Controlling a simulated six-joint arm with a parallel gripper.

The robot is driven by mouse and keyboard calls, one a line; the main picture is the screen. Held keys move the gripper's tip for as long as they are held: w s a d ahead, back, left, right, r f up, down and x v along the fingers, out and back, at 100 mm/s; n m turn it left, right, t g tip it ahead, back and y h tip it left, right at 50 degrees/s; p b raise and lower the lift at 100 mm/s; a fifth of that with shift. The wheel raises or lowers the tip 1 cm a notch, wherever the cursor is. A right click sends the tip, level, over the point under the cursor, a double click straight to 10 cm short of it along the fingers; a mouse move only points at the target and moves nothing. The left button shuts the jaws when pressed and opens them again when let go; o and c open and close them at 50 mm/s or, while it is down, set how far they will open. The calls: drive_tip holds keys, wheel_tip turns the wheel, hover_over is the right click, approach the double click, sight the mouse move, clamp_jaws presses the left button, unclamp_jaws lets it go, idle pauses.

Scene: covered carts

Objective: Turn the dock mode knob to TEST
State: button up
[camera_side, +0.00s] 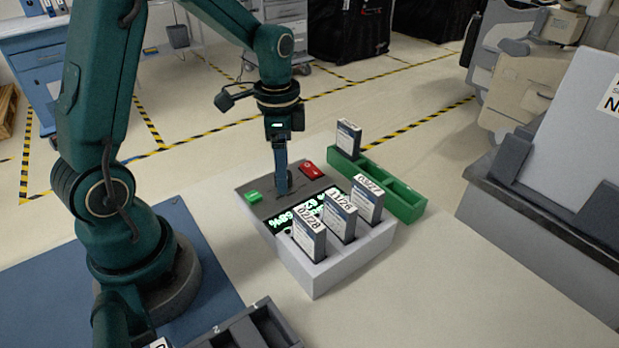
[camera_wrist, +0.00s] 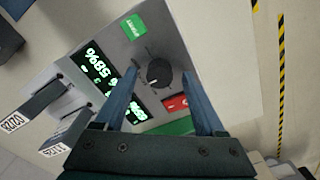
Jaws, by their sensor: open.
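The dock (camera_side: 303,230) is a grey box with a dark top panel, lit green displays and cartridges standing in its front slots. In the wrist view the mode knob (camera_wrist: 159,73) is a round dark knob with a pale pointer mark, between a green button (camera_wrist: 133,25) and a red switch (camera_wrist: 175,103). The lettering around it is too small to read. My gripper (camera_wrist: 155,85) is open, with one blue finger on each side of the knob in that view. I cannot tell whether they touch it. In the side view my gripper (camera_side: 283,190) is low over the panel and hides the knob.
Three labelled cartridges (camera_side: 340,217) stand upright in the dock. A green rack (camera_side: 404,199) behind it holds one cartridge (camera_side: 348,138). A dark tray (camera_side: 280,325) lies at the front. A grey cart (camera_side: 540,230) stands at the right.

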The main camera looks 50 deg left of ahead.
drive_tip(key=shift+f, duration=0.15)
clamp_jaws()
drive_tip(key=shift+n, duration=0.3)
drive_tip(key=n, duration=0.8)
drive_tip(key=shift+n, duration=0.4)
drive_tip(key=n, duration=0.4)
drive_tip(key=shift+n, duration=2.2)
